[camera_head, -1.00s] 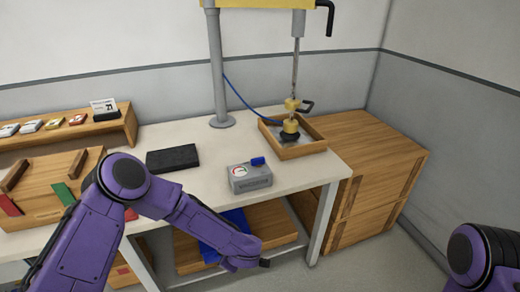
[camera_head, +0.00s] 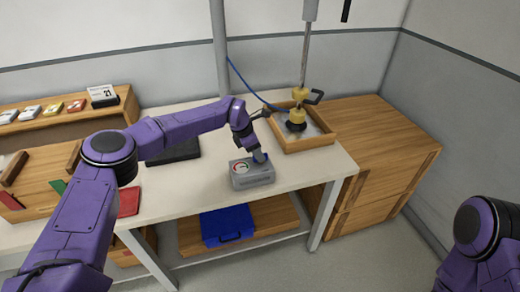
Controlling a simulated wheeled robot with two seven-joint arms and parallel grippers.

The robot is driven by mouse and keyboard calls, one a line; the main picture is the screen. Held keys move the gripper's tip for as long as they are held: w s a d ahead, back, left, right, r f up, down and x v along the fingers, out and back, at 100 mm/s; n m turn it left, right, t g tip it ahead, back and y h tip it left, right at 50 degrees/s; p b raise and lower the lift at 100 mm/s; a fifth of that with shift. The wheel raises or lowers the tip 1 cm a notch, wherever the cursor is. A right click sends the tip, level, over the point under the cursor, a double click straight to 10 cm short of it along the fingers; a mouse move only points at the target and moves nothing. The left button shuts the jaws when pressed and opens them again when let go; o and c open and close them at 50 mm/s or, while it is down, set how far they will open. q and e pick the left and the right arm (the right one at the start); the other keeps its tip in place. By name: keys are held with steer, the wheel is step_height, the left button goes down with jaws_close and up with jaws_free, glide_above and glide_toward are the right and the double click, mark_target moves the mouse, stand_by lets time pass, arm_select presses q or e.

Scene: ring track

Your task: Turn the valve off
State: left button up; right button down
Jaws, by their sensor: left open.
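The grey box (camera_head: 253,179) with a round gauge (camera_head: 241,167) on its front sits near the front edge of the white table. Its small blue valve handle (camera_head: 260,157) is on the box's top right. My left gripper (camera_head: 257,145) has come down from above at the handle, with its open fingers right at it. The fingers partly cover the handle, and I cannot tell whether they touch it. My right arm shows at the lower right, but its gripper is out of view.
A black case (camera_head: 172,153) lies to the left, partly behind my left arm. A blue box (camera_head: 227,226) sits on the lower shelf.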

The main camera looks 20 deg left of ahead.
arm_select(q)
steer(key=shift+w+d+f, duration=0.25)
steer(key=shift+w+f, duration=0.05)
steer(key=shift+f, duration=0.2)
steer(key=shift+w+d+f, duration=0.2)
steer(key=shift+w+f, duration=0.1)
steer(key=shift+f, duration=0.15)
steer(key=shift+s+r, duration=0.1)
steer(key=shift+s, duration=0.15)
steer(key=shift+c, duration=1.2)
steer(key=shift+a, duration=0.1)
jaws_close()
arm_select(e)
steer(key=shift+w+r, duration=0.1)
steer(key=shift+w, duration=0.1)
